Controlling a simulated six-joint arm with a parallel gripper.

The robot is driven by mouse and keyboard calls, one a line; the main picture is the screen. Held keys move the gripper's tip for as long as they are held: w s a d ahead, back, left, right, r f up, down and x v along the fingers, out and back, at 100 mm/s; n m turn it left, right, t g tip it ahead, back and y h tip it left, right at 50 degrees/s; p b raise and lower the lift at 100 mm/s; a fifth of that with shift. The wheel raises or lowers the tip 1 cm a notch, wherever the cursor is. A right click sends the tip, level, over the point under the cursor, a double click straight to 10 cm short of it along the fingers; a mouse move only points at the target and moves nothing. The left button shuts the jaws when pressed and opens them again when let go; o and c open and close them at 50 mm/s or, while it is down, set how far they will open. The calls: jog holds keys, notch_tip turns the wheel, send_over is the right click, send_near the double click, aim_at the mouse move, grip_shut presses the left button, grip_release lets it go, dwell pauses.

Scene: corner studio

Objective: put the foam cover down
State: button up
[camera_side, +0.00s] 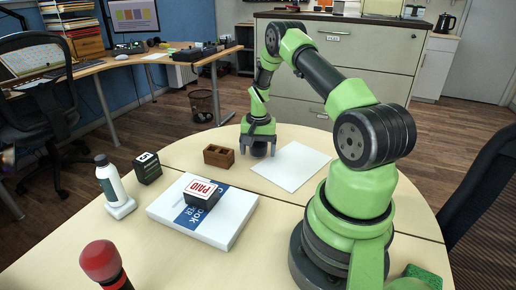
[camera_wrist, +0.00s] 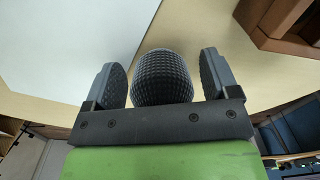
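The foam cover (camera_wrist: 162,78) is a dark grey, rounded, textured dome between the two fingers in the wrist view. In the side view the foam cover (camera_side: 259,150) shows as a small dark shape low between the fingers, at the tabletop. My gripper (camera_wrist: 161,88) has a finger on each side of the cover, with a narrow gap at both sides. In the side view my gripper (camera_side: 258,147) points down close to the table, between the wooden block and the white paper. The cover's underside is hidden.
A brown wooden holder (camera_side: 218,156) stands just left of my gripper; white paper (camera_side: 292,166) lies to its right. A white box (camera_side: 227,227) carries a PAID stamp (camera_side: 202,193). A bottle (camera_side: 112,183), black cube (camera_side: 147,168) and red-topped object (camera_side: 101,261) stand left.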

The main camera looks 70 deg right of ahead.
notch_tip(320, 180, up, 12)
jog(key=shift+s+f, duration=0.1)
jog(key=w+a+r+n+t, duration=0.2)
jog(key=a+r, duration=0.5)
jog(key=r, duration=0.2)
jog(key=s+a+r+n+t, duration=0.1)
jog(key=s+a+r+n, duration=0.1)
jog(key=a+r, duration=0.2)
jog(key=s+a+r+n+t, duration=0.1)
jog(key=a+r, duration=0.4)
jog(key=a, duration=0.6)
jog(key=shift+s+a+r+n+t, duration=0.25)
jog(key=shift+s+n+t, duration=0.15)
jog(key=shift+s+n, duration=0.7)
jog(key=shift+o, duration=0.5)
jog(key=s+a+n+t+y, duration=0.2)
jog(key=s+a+n, duration=0.1)
jog(key=s+a, duration=0.4)
jog(key=shift+s, duration=1.05)
jog(key=shift+r, duration=0.1)
